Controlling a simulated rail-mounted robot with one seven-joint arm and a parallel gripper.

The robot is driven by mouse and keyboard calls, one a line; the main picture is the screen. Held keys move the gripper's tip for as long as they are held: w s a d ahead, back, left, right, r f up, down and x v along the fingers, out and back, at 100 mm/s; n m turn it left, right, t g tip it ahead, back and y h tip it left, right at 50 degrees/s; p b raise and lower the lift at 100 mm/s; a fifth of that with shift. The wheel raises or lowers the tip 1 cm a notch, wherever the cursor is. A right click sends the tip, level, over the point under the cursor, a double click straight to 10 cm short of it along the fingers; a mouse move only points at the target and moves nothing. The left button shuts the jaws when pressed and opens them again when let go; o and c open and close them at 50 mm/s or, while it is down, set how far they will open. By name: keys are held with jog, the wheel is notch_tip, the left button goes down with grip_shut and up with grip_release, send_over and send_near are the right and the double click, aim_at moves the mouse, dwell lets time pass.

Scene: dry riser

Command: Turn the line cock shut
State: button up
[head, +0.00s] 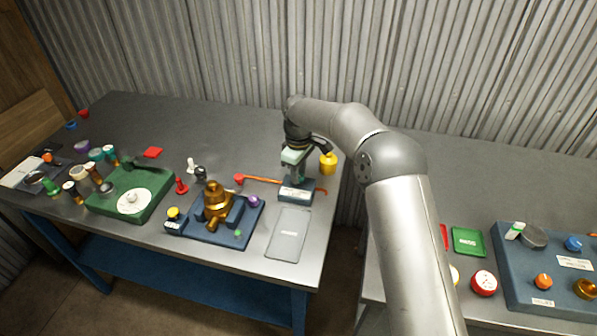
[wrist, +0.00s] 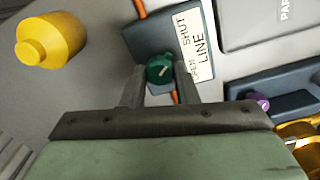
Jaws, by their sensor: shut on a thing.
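The line cock is a dark green knob (wrist: 158,66) with a short pale mark on top. It sits on a dark blue-grey block (wrist: 150,38) with a white label (wrist: 193,47) reading OPEN, SHUT and LINE. An orange pipe (wrist: 140,8) runs through the block. My gripper (wrist: 160,74) is shut on the green knob, one finger on each side. The pale mark is short and slanted; which word it points to I cannot tell. In the head view my gripper (head: 295,160) comes down over the block (head: 297,194) and hides the knob.
A yellow piece (head: 328,163) shows beside my gripper, also in the wrist view (wrist: 52,40). A grey panel (head: 288,234) lies in front of the block. A blue base with a brass fitting (head: 217,203) stands to the left. A corrugated wall is behind.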

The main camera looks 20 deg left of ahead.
jog(key=shift+r+n, duration=0.1)
jog(key=shift+n, duration=0.5)
jog(key=o, duration=1)
notch_tip(320, 180, up, 17)
jog(key=shift+r, duration=0.15)
